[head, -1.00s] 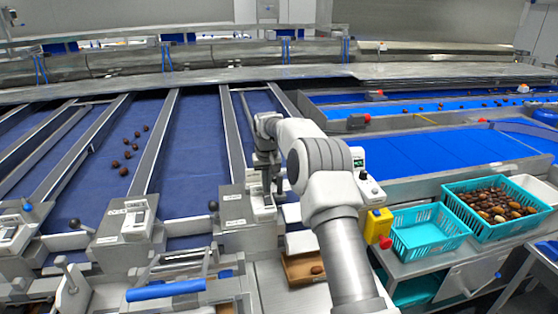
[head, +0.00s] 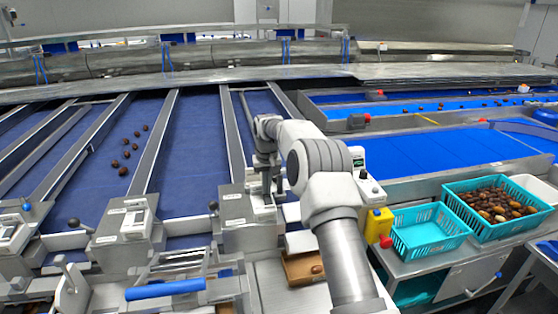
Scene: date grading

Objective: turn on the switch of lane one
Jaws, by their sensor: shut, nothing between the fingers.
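My gripper (head: 265,190) is shut and empty. It points down at the grey switch box (head: 247,233) at the foot of the lane nearest my arm. A pale switch panel (head: 264,212) lies on this box, right by the fingertips. I cannot tell whether they touch it, or which way the switch is set. A similar box with a switch panel (head: 135,220) stands at the foot of the lane to the left, and another panel (head: 10,230) is at the far left. The lane labels are too small to read.
Dates (head: 126,153) lie on the blue belt to the left. A lever with a black knob (head: 213,206) stands close left of the near box. A turquoise basket (head: 428,236), a crate (head: 520,228) of dates and a yellow box (head: 378,224) are at the right.

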